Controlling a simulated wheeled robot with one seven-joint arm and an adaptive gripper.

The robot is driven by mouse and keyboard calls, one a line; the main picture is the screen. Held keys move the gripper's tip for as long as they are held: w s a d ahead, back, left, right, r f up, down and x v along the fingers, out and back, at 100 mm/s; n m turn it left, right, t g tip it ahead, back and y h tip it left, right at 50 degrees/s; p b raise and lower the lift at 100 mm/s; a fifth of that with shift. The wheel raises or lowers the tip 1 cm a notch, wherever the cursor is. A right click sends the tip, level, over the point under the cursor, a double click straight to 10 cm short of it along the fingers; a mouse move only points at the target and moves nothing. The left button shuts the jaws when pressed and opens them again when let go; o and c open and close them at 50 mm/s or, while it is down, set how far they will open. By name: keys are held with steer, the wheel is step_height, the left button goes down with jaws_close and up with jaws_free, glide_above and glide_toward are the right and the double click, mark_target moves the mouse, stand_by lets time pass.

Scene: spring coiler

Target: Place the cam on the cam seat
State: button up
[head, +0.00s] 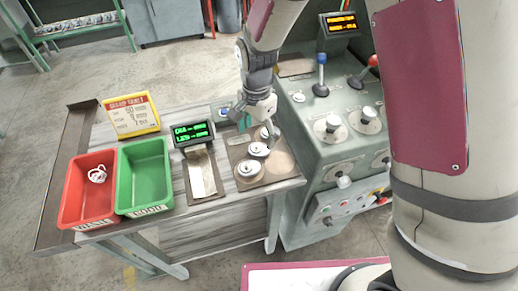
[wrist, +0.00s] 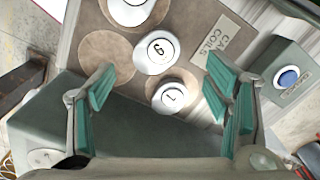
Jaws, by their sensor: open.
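Three round white cams sit on a brown board at the right end of the bench: a near cam (head: 249,169), a middle cam (head: 258,149) and a far cam (head: 266,133) partly hidden by my gripper (head: 258,122). In the wrist view, my gripper (wrist: 158,83) is open with its teal pads apart and nothing held. A small cam (wrist: 174,97) lies between the fingers, and a larger cam marked with a digit (wrist: 156,52) lies just beyond. Another cam (wrist: 134,8) is cut by the top edge. I cannot tell which spot is the cam seat.
The board has bare tan circles (head: 279,164). A grey machine (head: 310,150) with dials and levers stands close on the right. A red bin (head: 72,190), a green bin (head: 145,170), a lit display (head: 192,132) and a blue button box (wrist: 289,80) are also on the bench.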

mark_target(258, 148)
steer(key=f, duration=0.3)
steer(key=f+p, duration=0.1)
steer(key=shift+s+d+f, duration=0.15)
steer(key=shift+s+f, duration=0.05)
steer(key=shift+s, duration=0.05)
steer(key=shift+w+f, duration=0.1)
steer(key=shift+f, duration=0.45)
steer(key=c, duration=1.5)
steer(key=shift+r, duration=0.15)
steer(key=shift+r, duration=0.5)
step_height(258, 148, up, 2)
steer(key=shift+r+b, duration=0.1)
steer(key=shift+b, duration=0.2)
steer(key=s+d, duration=0.1)
steer(key=s, duration=0.4)
steer(key=s+d+r, duration=0.1)
steer(key=s+d, duration=0.1)
steer(key=s, duration=0.3)
steer(key=s+d, duration=0.1)
steer(key=s, duration=0.4)
steer(key=shift+s+d+r, duration=0.25)
steer(key=shift+d, duration=0.1)
